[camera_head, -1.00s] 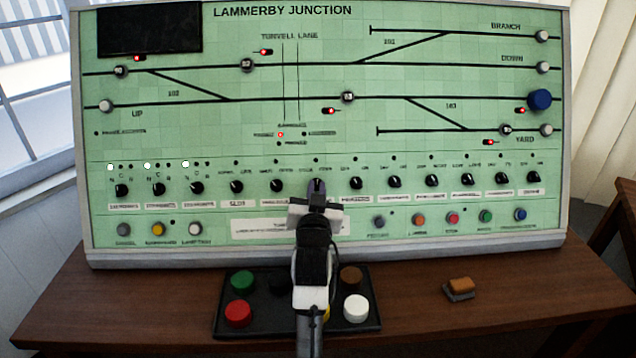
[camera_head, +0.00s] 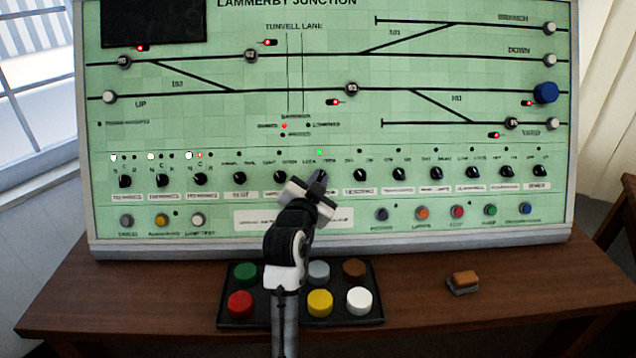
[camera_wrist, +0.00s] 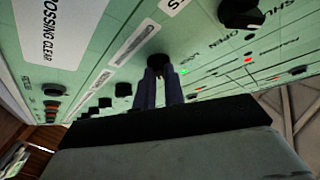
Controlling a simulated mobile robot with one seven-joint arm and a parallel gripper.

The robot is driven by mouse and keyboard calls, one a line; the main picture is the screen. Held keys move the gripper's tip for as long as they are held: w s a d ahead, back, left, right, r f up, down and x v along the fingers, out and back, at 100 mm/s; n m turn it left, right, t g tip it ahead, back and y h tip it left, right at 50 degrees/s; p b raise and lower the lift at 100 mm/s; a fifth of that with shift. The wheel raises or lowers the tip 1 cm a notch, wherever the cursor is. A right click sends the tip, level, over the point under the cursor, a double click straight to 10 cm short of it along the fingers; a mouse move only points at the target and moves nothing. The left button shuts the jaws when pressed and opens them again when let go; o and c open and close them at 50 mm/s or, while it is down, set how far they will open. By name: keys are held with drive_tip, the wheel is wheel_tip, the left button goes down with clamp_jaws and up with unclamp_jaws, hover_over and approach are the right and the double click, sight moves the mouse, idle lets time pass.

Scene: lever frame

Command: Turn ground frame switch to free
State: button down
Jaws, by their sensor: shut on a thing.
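The green control panel (camera_head: 420,215) stands upright on the desk, with a row of black rotary switches across its lower half. My gripper (camera_head: 317,179) is at the switch in the middle of that row, under small lettering that seems to read lock and free. Its two fingers (camera_wrist: 163,88) are shut on the black switch knob (camera_wrist: 158,61) in the wrist view. My gripper hides most of this knob and its name plate in the head view. A green lamp (camera_head: 319,152) is lit just above it. The wrist is tilted, rolled relative to the panel.
Neighbouring knobs stand close on both sides, such as one at the right (camera_head: 360,175). A black tray (camera_head: 335,322) with several coloured buttons lies below my arm. A brown-topped block (camera_head: 464,281) lies on the desk (camera_head: 420,320) at right.

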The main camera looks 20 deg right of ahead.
drive_tip(key=c, duration=1.5)
unclamp_jaws()
drive_tip(key=b+v, duration=0.3)
drive_tip(key=v, duration=1)
drive_tip(key=shift+s+a, duration=0.2)
drive_tip(key=shift+s, duration=0.1)
